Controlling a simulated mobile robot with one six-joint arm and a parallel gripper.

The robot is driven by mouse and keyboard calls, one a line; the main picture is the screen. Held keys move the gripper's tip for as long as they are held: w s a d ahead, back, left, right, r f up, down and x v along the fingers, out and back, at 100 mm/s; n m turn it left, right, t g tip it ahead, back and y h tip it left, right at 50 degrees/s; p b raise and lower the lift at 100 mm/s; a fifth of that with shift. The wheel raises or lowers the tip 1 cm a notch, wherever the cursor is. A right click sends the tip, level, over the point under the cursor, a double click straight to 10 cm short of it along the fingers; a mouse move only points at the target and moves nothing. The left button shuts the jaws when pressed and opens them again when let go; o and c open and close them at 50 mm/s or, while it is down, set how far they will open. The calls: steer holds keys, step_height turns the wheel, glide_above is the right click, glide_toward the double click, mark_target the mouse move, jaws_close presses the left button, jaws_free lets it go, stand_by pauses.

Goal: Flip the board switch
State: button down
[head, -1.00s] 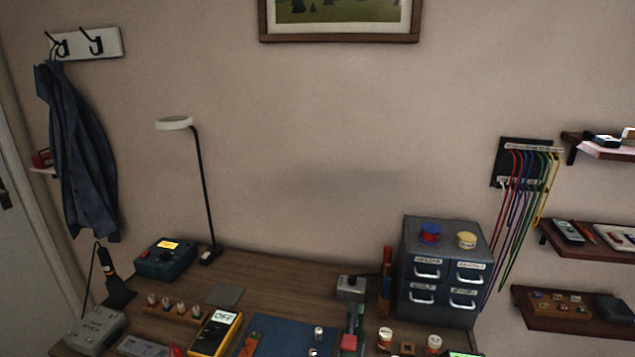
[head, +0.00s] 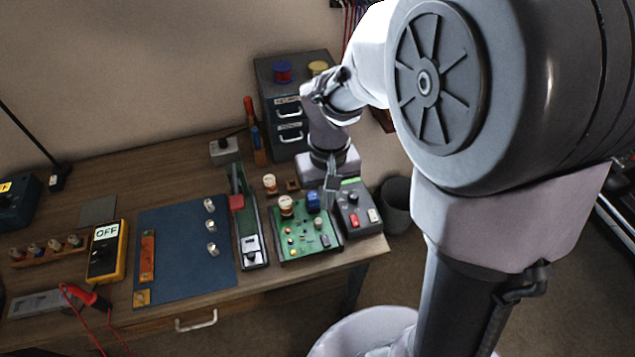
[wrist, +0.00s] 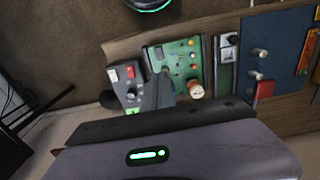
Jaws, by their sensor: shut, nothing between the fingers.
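The green circuit board (head: 296,251) lies near the table's front right edge and carries several small parts, among them a blue block (head: 313,201) and a grey part (head: 325,240). I cannot tell for sure which part is its switch. The board also shows in the wrist view (wrist: 187,47). My gripper (head: 329,203) is shut and empty, pointing down over the board's back right side, beside the grey control box (head: 355,205). Whether it touches anything is unclear. In the wrist view the fingers (wrist: 160,88) hide part of the board's near side.
The control box has a red rocker (head: 354,220) and a white one (head: 373,215). Left of the board are a long green fixture with a red block (head: 237,202) and a blue mat (head: 172,265). Drawers (head: 290,115) stand behind. A bin (head: 397,207) stands right of the table.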

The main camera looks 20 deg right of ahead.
mark_target(325, 237)
step_height(325, 237, down, 14)
steer(key=b, duration=0.7)
